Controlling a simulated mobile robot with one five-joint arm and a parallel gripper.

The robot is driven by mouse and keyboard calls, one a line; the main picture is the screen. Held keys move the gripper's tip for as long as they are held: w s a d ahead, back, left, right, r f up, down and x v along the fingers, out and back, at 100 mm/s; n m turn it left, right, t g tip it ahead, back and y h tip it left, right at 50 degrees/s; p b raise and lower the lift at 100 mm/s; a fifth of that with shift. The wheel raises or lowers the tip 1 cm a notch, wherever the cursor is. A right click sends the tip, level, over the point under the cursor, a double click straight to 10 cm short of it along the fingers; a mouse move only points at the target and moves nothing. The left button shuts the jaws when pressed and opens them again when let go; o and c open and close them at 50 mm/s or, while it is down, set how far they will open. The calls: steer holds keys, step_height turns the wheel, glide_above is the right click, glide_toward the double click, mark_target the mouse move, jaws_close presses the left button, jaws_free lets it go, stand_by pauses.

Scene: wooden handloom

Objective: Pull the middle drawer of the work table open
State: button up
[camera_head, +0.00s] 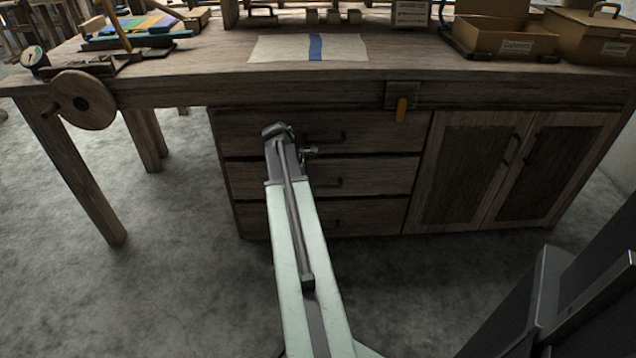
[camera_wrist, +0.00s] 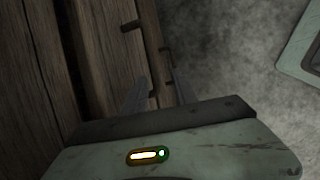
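The work table has a stack of three drawers on its front in the head view. The middle drawer (camera_head: 375,176) looks shut, flush with the others, and its dark handle (camera_head: 328,182) shows just right of my arm. My arm reaches up in front of the left part of the drawers and hides some of them. My gripper (camera_wrist: 159,90) shows in the wrist view with its two grey fingers apart, beside the wooden drawer fronts. Dark handle parts (camera_wrist: 131,26) are near and beyond the fingers. I cannot tell whether a handle lies between them.
The top drawer (camera_head: 375,133) and bottom drawer (camera_head: 375,217) look shut. A double-door cabinet (camera_head: 470,165) is to the right. A wooden wheel (camera_head: 82,100) hangs at the table's left. An orange tag (camera_head: 402,109) hangs above the drawers. The grey floor before the drawers is clear.

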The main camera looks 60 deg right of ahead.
steer(key=shift+s+d+f+b, duration=0.2)
steer(key=shift+s+d, duration=0.1)
steer(key=shift+d, duration=0.2)
steer(key=shift+s+d+f+b, duration=0.2)
steer(key=shift+s+d, duration=0.05)
steer(key=shift+d, duration=0.25)
steer(key=shift+d+f, duration=0.1)
steer(key=shift+f, duration=0.1)
jaws_close()
steer(key=shift+d+r, duration=0.1)
stand_by(0.4)
